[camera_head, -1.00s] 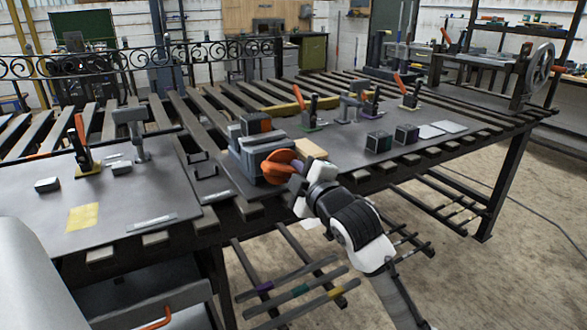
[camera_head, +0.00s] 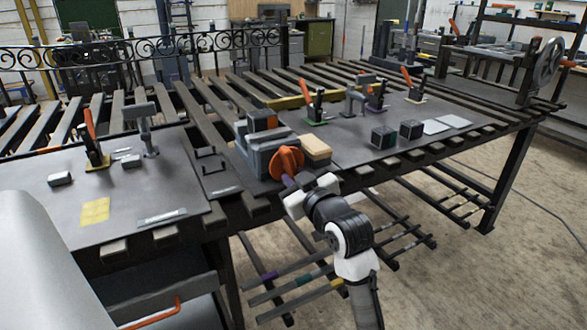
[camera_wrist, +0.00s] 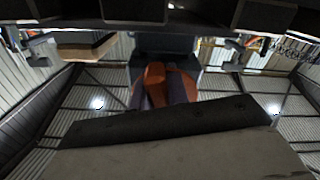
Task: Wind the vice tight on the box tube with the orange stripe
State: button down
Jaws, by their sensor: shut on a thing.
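The grey vice (camera_head: 255,158) stands at the front edge of the bench. The box tube with the orange stripe (camera_head: 264,121) sits at the top of the vice, its orange part facing right; I cannot tell if the jaws press on it. The vice's orange handwheel (camera_head: 287,160) faces the front right and also shows in the wrist view (camera_wrist: 155,83). My gripper (camera_head: 292,186) is at the wheel's lower side, shut on the wheel's handle; the fingers hide most of the grip.
A wooden block (camera_head: 315,148) lies right of the wheel. Two dark cubes (camera_head: 384,136) stand farther right. Bars with coloured bands (camera_head: 300,283) lie on the rack below. The floor at the right front is clear.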

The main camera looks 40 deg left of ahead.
jog(key=shift+s+f+m, duration=0.15)
jog(key=shift+m, duration=0.35)
jog(key=c, duration=1.4)
grip_release()
jog(key=shift+o, duration=0.2)
jog(key=shift+d, duration=0.1)
jog(key=b+v, duration=0.2)
jog(key=v, duration=1.1)
jog(key=shift+s+d, duration=0.2)
jog(key=shift+d, duration=0.15)
